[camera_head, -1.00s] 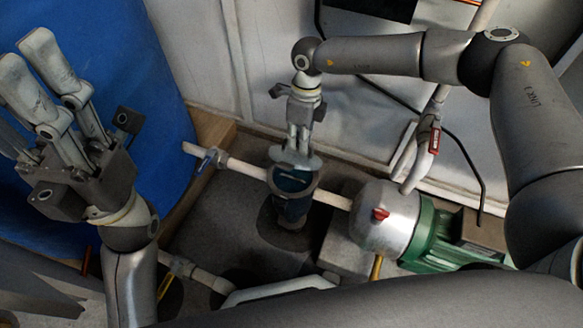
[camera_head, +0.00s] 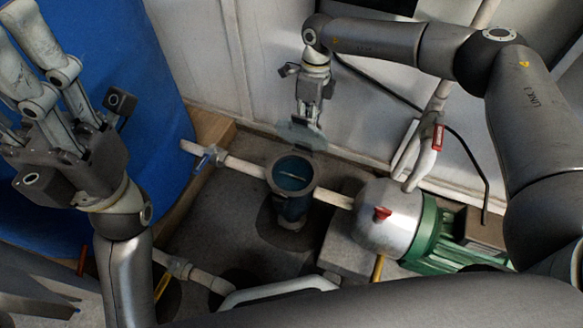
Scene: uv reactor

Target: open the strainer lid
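The strainer (camera_head: 292,201) is a dark blue cup-shaped housing on the white pipe, and its round top is uncovered, showing the inside. The strainer lid (camera_head: 301,136) is a pale, see-through disc, lifted clear behind and above the housing. My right gripper (camera_head: 309,118) points down with its fingers shut on the lid's upper side; the exact grip is small and partly hidden. My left gripper (camera_head: 25,45) is at the upper left, empty, with its fingers spread and pointing up, partly cut off by the frame edge.
A silver and green pump (camera_head: 392,218) stands right of the strainer. A blue-handled valve (camera_head: 207,158) is on the pipe to the left. A red-handled valve (camera_head: 437,138) is on the upright pipe. A blue barrel (camera_head: 120,60) fills the upper left, and a white wall (camera_head: 265,60) stands behind.

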